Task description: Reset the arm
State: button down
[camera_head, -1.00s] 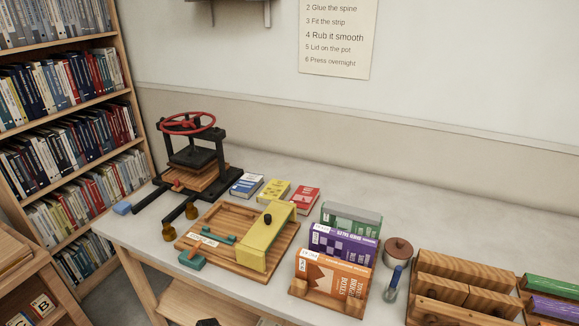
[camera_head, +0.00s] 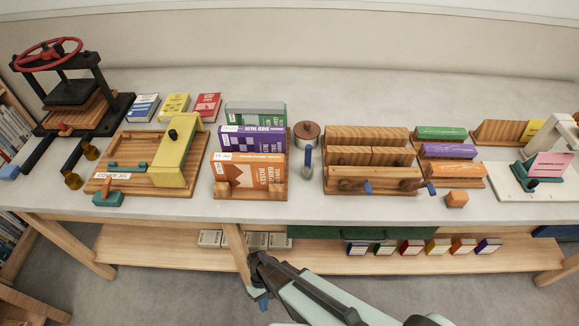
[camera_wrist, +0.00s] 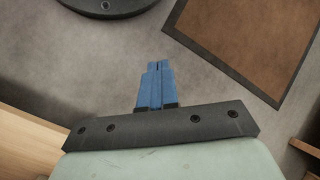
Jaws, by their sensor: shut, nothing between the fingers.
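My gripper (camera_head: 263,302) hangs low in front of the workbench (camera_head: 390,208), below the tabletop edge, in the head view. Its blue fingers (camera_wrist: 155,84) show in the wrist view, pressed together with nothing between them. The wrist view looks down on grey floor. My pale green forearm reaches in from the bottom of the head view.
The bench carries a press (camera_head: 75,95), a wooden jig with a yellow part (camera_head: 172,160), upright books (camera_head: 250,172), a brown pot (camera_head: 307,131) and wooden blocks (camera_head: 370,155). A lower shelf (camera_head: 180,250) holds small boxes. A brown mat (camera_wrist: 250,40) lies on the floor.

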jog(key=s+d+r+m, duration=0.2)
jog(key=d+r+m, duration=0.1)
jog(key=d, duration=0.6)
jog(key=s+d+r+m, duration=0.2)
jog(key=d+r, duration=0.1)
jog(key=d, duration=0.6)
jog(key=s+d+r+m, duration=0.2)
jog(key=d+r+m, duration=0.1)
jog(key=d, duration=0.7)
jog(key=shift+m+g+y, duration=0.3)
jog(key=shift+y, duration=0.1)
